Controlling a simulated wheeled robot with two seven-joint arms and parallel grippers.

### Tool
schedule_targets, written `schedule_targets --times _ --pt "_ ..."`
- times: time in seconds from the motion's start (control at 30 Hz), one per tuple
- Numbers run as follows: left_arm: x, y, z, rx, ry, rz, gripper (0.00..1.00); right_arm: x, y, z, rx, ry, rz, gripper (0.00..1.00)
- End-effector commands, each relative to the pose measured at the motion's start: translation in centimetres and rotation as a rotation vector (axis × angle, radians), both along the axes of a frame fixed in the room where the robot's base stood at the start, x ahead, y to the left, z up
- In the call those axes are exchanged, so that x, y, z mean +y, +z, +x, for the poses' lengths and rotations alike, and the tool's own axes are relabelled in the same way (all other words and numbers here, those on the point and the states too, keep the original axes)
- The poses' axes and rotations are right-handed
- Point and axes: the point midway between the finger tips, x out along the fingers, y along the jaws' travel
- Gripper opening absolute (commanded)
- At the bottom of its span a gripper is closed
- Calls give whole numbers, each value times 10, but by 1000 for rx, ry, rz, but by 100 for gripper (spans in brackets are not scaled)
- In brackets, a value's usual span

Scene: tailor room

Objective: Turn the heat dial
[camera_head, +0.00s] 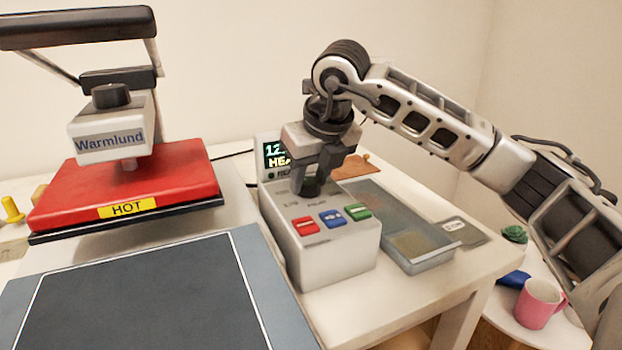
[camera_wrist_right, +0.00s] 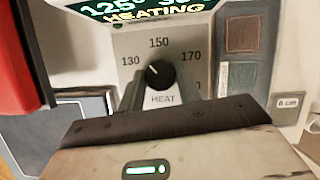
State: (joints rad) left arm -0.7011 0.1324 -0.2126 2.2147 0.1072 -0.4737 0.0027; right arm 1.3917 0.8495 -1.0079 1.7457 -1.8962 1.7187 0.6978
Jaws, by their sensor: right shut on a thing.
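The control box (camera_head: 335,262) stands on the white table, with red, blue and green buttons on its top. My right gripper (camera_head: 309,186) reaches down onto the box behind the buttons and is shut on the heat dial. The heat dial (camera_wrist_right: 158,74) is black and round, above a "HEAT" label in the right wrist view. Its white mark points up and left, between 130 and 150. The box's display (camera_head: 278,154) reads "HEATING", and about 125° in the wrist view. In the head view the fingers largely hide the dial. My left gripper is not in view.
A red heat press (camera_head: 130,190) marked "HOT" stands at left, behind a dark mat (camera_head: 140,300). A grey tray (camera_head: 418,262) lies right of the box. A pink mug (camera_head: 538,304) stands on a lower surface at far right.

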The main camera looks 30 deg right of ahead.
Motion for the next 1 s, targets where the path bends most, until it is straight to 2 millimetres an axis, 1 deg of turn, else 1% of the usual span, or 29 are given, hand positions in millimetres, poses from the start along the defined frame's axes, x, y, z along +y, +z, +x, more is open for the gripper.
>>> schedule_targets --times 0.3,0.5,0.7,1.0 --pt "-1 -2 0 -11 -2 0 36 2 1 1 -4 -294 1 11" --pt "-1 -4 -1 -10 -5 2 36 3 1 1 -3 -451 1 11" --pt "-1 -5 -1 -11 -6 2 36 3 1 1 -2 -565 2 11" --pt "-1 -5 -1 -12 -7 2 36 4 1 2 -2 -645 3 11"
